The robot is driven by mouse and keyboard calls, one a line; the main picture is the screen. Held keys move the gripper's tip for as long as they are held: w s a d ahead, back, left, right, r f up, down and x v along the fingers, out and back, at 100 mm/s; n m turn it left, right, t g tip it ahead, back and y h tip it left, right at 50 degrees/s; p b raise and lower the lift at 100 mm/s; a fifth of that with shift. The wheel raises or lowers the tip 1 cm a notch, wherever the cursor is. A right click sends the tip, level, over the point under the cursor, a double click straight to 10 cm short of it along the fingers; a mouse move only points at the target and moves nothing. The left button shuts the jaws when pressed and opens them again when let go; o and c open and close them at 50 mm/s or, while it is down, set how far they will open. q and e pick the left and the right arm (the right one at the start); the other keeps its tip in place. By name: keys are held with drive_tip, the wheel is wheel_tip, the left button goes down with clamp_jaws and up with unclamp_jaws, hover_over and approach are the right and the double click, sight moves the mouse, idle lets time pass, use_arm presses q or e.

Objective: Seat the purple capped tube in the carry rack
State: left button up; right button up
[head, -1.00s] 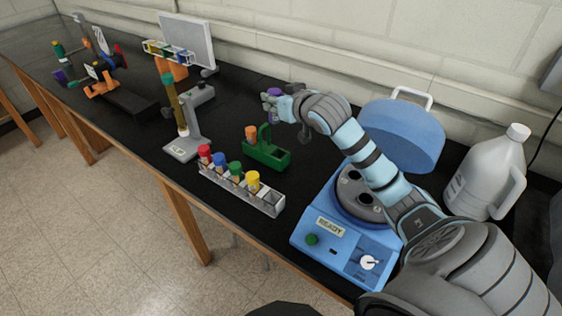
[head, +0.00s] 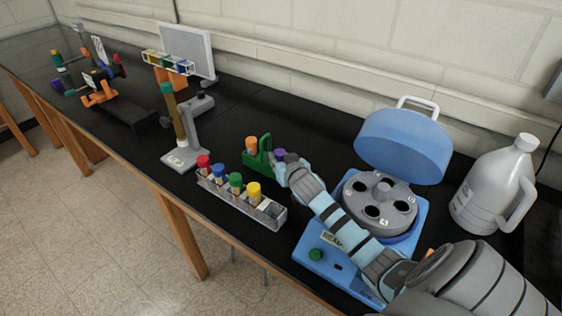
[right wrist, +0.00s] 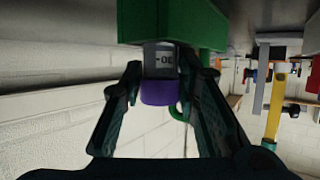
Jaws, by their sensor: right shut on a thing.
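The green carry rack (head: 265,148) with its upright handle stands mid-bench in the head view; its green body (right wrist: 175,22) fills the top of the right wrist view, which is upside down. The purple capped tube (head: 280,154) is at the rack's right end. In the right wrist view its purple cap (right wrist: 168,93) and labelled upper part show, and its lower part is hidden at the rack. My right gripper (right wrist: 170,76) is shut on this tube, a finger on each side. An orange-capped tube (head: 251,144) stands at the rack's left end. My left gripper is out of view.
A clear rack (head: 226,196) with red, blue, green and yellow capped tubes lies in front. A blue centrifuge (head: 420,215) with raised lid is under and beside my right arm. A white jug (head: 492,190) stands far right. A tube stand (head: 185,150) is left.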

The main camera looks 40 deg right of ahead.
drive_tip(key=shift+s, duration=0.1)
drive_tip(key=o, duration=0.9)
drive_tip(key=shift+o, duration=0.2)
drive_tip(key=shift+s+r, duration=0.15)
drive_tip(key=shift+r, duration=0.05)
drive_tip(key=p+v, duration=0.1)
drive_tip(key=v, duration=0.6)
